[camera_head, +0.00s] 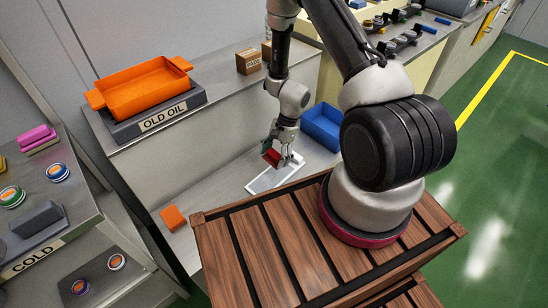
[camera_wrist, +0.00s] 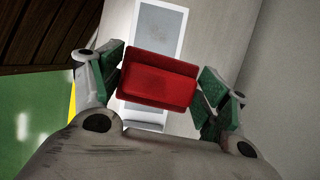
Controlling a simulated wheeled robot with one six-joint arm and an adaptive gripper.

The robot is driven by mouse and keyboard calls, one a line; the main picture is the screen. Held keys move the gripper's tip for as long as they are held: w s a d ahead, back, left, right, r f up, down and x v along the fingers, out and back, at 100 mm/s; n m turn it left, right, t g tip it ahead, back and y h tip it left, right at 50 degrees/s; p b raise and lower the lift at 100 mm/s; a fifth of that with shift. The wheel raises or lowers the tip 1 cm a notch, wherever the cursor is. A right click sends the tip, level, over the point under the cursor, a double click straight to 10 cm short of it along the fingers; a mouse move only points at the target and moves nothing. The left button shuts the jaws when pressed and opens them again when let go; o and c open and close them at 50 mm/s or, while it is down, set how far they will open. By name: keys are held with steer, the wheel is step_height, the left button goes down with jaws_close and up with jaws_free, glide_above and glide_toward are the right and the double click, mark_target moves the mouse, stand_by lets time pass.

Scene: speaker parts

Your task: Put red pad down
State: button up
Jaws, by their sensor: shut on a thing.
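The red pad (camera_wrist: 158,80) is a small red block held between the green-faced fingers of my gripper (camera_wrist: 162,88) in the wrist view. My gripper is shut on it. In the head view the red pad (camera_head: 271,156) shows at the tip of my gripper (camera_head: 281,152), over a white-rimmed flat tray (camera_head: 256,188) with a grey inside. The tray lies on the light counter and also shows behind the pad in the wrist view (camera_wrist: 160,25). The pad looks a little above the tray; the exact gap cannot be told.
A blue bin (camera_head: 322,125) stands just right of my gripper. An orange block (camera_head: 173,217) lies on the counter to the left. An orange tray (camera_head: 143,90) sits on the upper ledge by the OLD OIL label, with brown boxes (camera_head: 248,61) nearby. Wooden slats (camera_head: 280,247) are in front.

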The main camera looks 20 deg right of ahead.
stand_by(0.4)
steer(key=shift+s+a+r+n, duration=0.15)
steer(key=shift+s+a+n, duration=0.1)
steer(key=shift+n, duration=0.05)
steer(key=r+n, duration=0.1)
steer(key=s+r+n+g, duration=0.1)
steer(key=n, duration=0.1)
steer(key=shift+s+d+h, duration=0.1)
steer(key=shift+d+h, duration=0.1)
steer(key=shift+h, duration=0.2)
steer(key=w+d+r+n+g+h, duration=0.1)
steer(key=w+r+n, duration=0.4)
steer(key=r, duration=0.4)
steer(key=w+d+r+n+g+h, duration=0.1)
steer(key=w+r+n, duration=0.3)
steer(key=r, duration=0.6)
steer(key=shift+w+d+n+h, duration=0.35)
steer(key=shift+w+n+h, duration=0.05)
steer(key=shift+n+h, duration=0.4)
